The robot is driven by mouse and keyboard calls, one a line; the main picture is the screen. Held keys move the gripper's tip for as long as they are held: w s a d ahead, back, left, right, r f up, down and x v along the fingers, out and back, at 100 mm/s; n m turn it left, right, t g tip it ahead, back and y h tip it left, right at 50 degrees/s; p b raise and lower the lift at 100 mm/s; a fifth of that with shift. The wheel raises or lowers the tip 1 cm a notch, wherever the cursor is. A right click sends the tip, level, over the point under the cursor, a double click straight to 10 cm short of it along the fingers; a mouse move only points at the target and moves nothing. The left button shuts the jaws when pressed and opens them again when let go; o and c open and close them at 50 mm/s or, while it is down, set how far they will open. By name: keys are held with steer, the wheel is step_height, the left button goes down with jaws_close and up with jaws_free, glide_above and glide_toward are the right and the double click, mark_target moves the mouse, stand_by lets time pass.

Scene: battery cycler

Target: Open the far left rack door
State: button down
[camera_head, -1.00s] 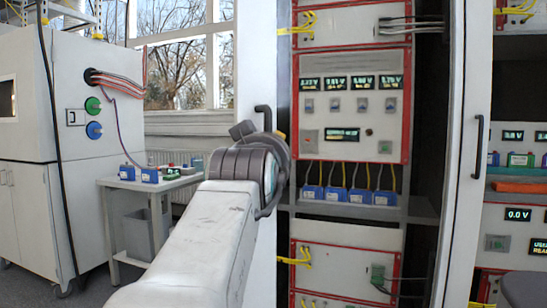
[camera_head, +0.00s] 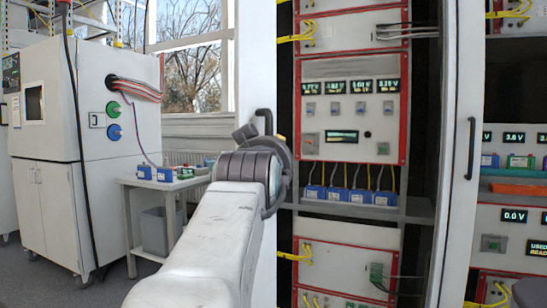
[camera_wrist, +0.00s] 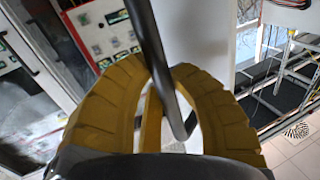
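The far left rack (camera_head: 405,250) stands right of centre in the head view, with red-framed instrument panels clearly visible inside. Its door shows as a white upright strip (camera_head: 247,70) with a black bar handle (camera_head: 265,113); I cannot tell how far it stands from the frame. The handle also crosses the wrist view (camera_wrist: 150,40) between the two yellow fingers of my gripper (camera_wrist: 157,72). The fingers close around the bar from both sides. In the head view my arm hides the gripper and the lower door.
A second rack door (camera_head: 460,140) with its own black handle (camera_head: 470,148) stands to the right. At left are a tall white chamber (camera_head: 55,140) and a small table (camera_head: 130,182) with blue batteries. Grey floor (camera_head: 110,292) shows at lower left.

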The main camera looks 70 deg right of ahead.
steer(key=c, duration=1)
jaws_free()
steer(key=shift+w+a, duration=0.15)
steer(key=shift+w, duration=0.05)
steer(key=shift+v, duration=6)
steer(key=shift+f, duration=0.1)
steer(key=shift+c, duration=0.5)
